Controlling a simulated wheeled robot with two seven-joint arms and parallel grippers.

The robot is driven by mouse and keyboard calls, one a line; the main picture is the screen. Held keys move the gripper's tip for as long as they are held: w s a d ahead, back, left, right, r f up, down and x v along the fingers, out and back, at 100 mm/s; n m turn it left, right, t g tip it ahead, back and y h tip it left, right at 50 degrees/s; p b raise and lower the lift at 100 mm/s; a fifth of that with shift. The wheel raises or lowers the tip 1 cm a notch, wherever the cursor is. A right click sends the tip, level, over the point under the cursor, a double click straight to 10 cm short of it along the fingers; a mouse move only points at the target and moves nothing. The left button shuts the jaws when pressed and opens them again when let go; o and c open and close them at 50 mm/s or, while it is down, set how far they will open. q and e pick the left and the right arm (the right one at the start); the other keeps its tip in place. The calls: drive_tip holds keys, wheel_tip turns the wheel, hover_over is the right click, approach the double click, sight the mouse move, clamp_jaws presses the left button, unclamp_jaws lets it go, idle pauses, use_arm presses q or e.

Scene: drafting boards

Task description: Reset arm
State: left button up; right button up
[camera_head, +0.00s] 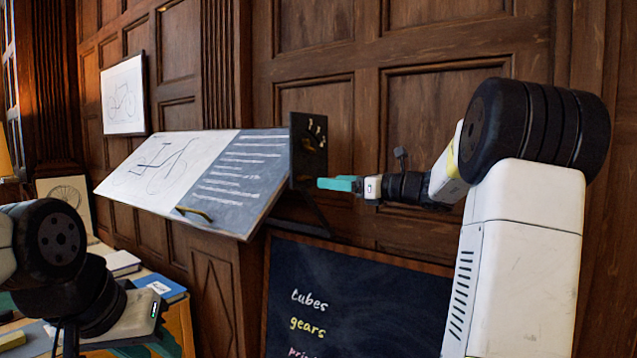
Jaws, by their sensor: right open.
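My right gripper (338,184) has teal fingers and is seen from the side. It is open and empty, pointing left, just in front of or beside the dark upright panel (308,150) at the right end of the tilted drafting board (247,212). I cannot tell whether it touches that panel. My right arm comes in from the right side. Part of my left arm shows at the lower left, but its fingers do not show.
The board bears a bicycle drawing (160,168) and a yellow handle-like piece (195,213). Below right stands a blackboard (350,290) with chalk words. A blue book (165,287) lies on a table at lower left. A panelled wood wall (420,110) closes the back.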

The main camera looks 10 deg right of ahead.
drive_tip(key=s+a+f+n+g+h, duration=0.1)
drive_tip(key=s+a+f+n+g, duration=0.2)
drive_tip(key=s+a+n, duration=0.4)
drive_tip(key=s+a+f+n+g+h, duration=0.2)
drive_tip(key=s+a+f+n+g, duration=0.15)
drive_tip(key=s, duration=0.45)
drive_tip(key=s+d+f+n+h, duration=0.2)
drive_tip(key=s+f+n+h, duration=0.1)
drive_tip(key=s+f+n, duration=0.3)
drive_tip(key=s+d+f+n+h, duration=0.2)
drive_tip(key=s+f+n+h, duration=0.2)
drive_tip(key=s+n, duration=0.7)
drive_tip(key=shift+s+d+f+h, duration=0.15)
drive_tip(key=shift+s+f+h, duration=0.2)
drive_tip(key=shift+f, duration=0.5)
drive_tip(key=shift+n, duration=0.25)
